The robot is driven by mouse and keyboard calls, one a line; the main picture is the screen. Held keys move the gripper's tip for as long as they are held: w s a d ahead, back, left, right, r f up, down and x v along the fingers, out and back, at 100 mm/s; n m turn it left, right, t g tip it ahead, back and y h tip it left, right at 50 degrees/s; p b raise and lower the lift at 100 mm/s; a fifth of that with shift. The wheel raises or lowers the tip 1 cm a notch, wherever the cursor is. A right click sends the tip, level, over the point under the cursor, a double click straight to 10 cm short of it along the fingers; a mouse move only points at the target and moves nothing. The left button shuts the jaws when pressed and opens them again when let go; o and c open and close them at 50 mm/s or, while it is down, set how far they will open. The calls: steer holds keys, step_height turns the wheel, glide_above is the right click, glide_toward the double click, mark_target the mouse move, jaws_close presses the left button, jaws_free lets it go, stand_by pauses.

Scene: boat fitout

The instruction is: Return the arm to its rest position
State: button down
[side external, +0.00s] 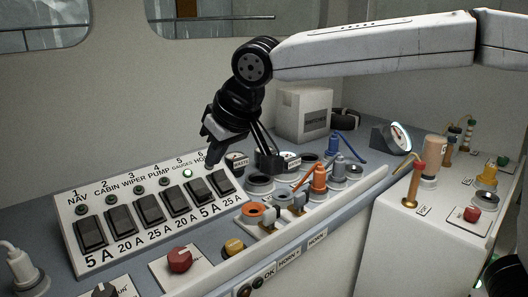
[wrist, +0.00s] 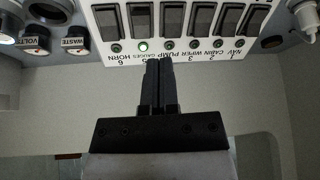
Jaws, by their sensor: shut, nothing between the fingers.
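My gripper (side external: 212,153) is at the end of the bent arm, just above the upper edge of the switch panel (side external: 72,212). In the wrist view its two dark fingers (wrist: 158,62) are together, with nothing between them. They cover part of the panel's labels around PUMP and GAUGES. Whether the fingertips touch the panel I cannot tell. The white upper arm (side external: 375,45) reaches in from the upper right. No rest position is marked in either view.
The panel has several black rocker switches and a lit green lamp (side external: 188,173) at number 5. A wall with windows (side external: 212,17) lies behind.

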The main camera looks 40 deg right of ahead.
steer(key=s+f+n, duration=0.1)
steer(key=s+f, duration=0.1)
steer(key=s+f+n+y, duration=0.1)
steer(key=s+f, duration=0.2)
steer(key=s+f+n+y, duration=0.1)
steer(key=s+f, duration=0.1)
steer(key=s, duration=0.1)
steer(key=shift+s+a+f+g, duration=0.2)
steer(key=shift+s+a+g, duration=0.05)
steer(key=shift+a+g, duration=0.15)
steer(key=s+d+f+n, duration=0.1)
steer(key=s+d+f, duration=0.1)
steer(key=s+f, duration=0.3)
steer(key=s+d+f+m+g+h, duration=0.1)
steer(key=d+f+m, duration=0.2)
steer(key=d+f, duration=0.3)
steer(key=s+d+f+m+g+h, duration=0.1)
steer(key=d+f+m+h, duration=0.1)
steer(key=d+f, duration=0.5)
steer(key=d+m, duration=0.1)
steer(key=d, duration=0.5)
steer(key=shift+d+f+g, duration=0.25)
steer(key=shift+g, duration=0.05)
